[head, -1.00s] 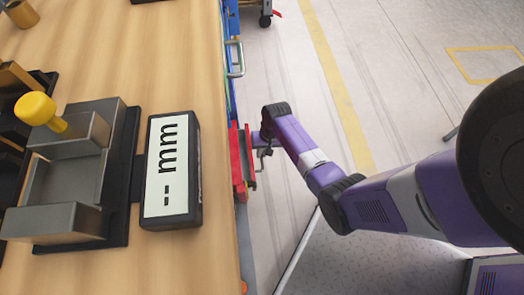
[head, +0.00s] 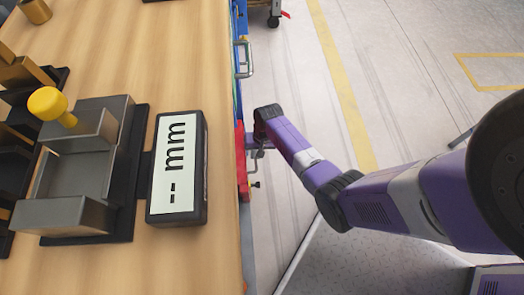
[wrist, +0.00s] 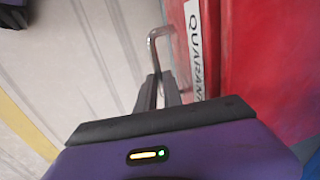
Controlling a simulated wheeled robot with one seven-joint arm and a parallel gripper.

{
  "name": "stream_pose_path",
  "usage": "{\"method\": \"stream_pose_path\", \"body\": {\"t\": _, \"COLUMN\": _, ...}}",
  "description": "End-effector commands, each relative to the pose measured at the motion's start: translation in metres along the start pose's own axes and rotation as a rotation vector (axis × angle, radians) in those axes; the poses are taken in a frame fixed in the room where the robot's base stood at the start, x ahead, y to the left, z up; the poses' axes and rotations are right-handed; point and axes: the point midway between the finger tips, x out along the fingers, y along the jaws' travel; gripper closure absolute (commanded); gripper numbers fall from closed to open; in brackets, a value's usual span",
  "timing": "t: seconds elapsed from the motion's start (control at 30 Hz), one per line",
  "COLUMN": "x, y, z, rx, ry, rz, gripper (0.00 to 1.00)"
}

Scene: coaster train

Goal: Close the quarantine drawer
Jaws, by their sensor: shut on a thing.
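The quarantine drawer has a red front (wrist: 255,45) with a white label reading "QUARAN", partly cut off, in the wrist view. In the head view its red edge (head: 241,165) shows as a narrow strip beside the bench's right side. My gripper (wrist: 160,88) is shut on the drawer's metal handle (wrist: 152,45), with the fingers close to the red front. In the head view my gripper (head: 256,150) is at the bench side, partly hidden by my wrist. The drawer's inside is hidden, and I cannot tell whether its front is fully flush.
The wooden bench top (head: 100,270) carries a display reading "-- mm" (head: 177,165) and a grey metal fixture with a yellow knob (head: 47,103). Another drawer handle (head: 245,58) sticks out farther along the bench. Pale floor to the right is open.

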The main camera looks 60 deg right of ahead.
Motion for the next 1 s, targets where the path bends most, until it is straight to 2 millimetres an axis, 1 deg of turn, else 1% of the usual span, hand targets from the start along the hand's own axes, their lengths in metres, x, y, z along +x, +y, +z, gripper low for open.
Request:
{"method": "stream_pose_path", "body": {"t": 0.03, "x": 0.0, "y": -0.005, "z": -0.001, "rx": -0.003, "ry": 0.003, "rz": -0.009, "gripper": 1.0}}
{"method": "stream_pose_path", "body": {"t": 0.23, "x": 0.0, "y": -0.007, "z": -0.001, "rx": -0.004, "ry": 0.004, "rz": -0.013, "gripper": 1.0}}
{"method": "stream_pose_path", "body": {"t": 0.27, "x": 0.0, "y": -0.007, "z": -0.001, "rx": -0.004, "ry": 0.004, "rz": -0.014, "gripper": 0.83}}
{"method": "stream_pose_path", "body": {"t": 0.33, "x": 0.0, "y": -0.007, "z": 0.0, "rx": -0.004, "ry": 0.004, "rz": -0.014, "gripper": 0.7}}
{"method": "stream_pose_path", "body": {"t": 0.37, "x": 0.0, "y": -0.006, "z": 0.0, "rx": -0.004, "ry": 0.004, "rz": -0.013, "gripper": 0.68}}
{"method": "stream_pose_path", "body": {"t": 0.57, "x": 0.0, "y": -0.005, "z": 0.0, "rx": -0.003, "ry": 0.003, "rz": -0.011, "gripper": 0.68}}
{"method": "stream_pose_path", "body": {"t": 0.67, "x": -0.003, "y": -0.005, "z": 0.0, "rx": -0.003, "ry": 0.004, "rz": -0.01, "gripper": 0.68}}
{"method": "stream_pose_path", "body": {"t": 0.77, "x": -0.014, "y": -0.005, "z": -0.001, "rx": -0.003, "ry": 0.005, "rz": -0.011, "gripper": 0.68}}
{"method": "stream_pose_path", "body": {"t": 1.0, "x": -0.055, "y": -0.005, "z": -0.001, "rx": -0.002, "ry": 0.005, "rz": -0.011, "gripper": 0.68}}
